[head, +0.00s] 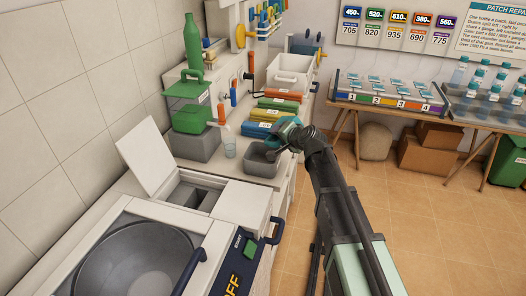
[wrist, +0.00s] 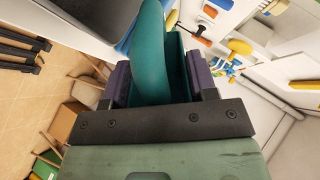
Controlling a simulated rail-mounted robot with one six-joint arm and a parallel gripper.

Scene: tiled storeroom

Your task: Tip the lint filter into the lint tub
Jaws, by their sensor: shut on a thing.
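My gripper (head: 291,136) is shut on the teal lint filter, which shows in the wrist view (wrist: 151,50) as a curved handle between the two dark purple jaws (wrist: 160,84). In the head view, a small teal part of the filter (head: 286,127) shows at the gripper's end, and the arm hides the rest. A grey open tub (head: 262,169), which looks like the lint tub, stands on the white counter just left of and below the gripper. I cannot see whether the filter is over its opening. Its inside looks dark, and I cannot tell what it holds.
A white machine (head: 240,205) with a raised lid (head: 147,155) and an open slot stands in front. Coloured boxes (head: 276,104) and a white bin (head: 290,75) sit behind.

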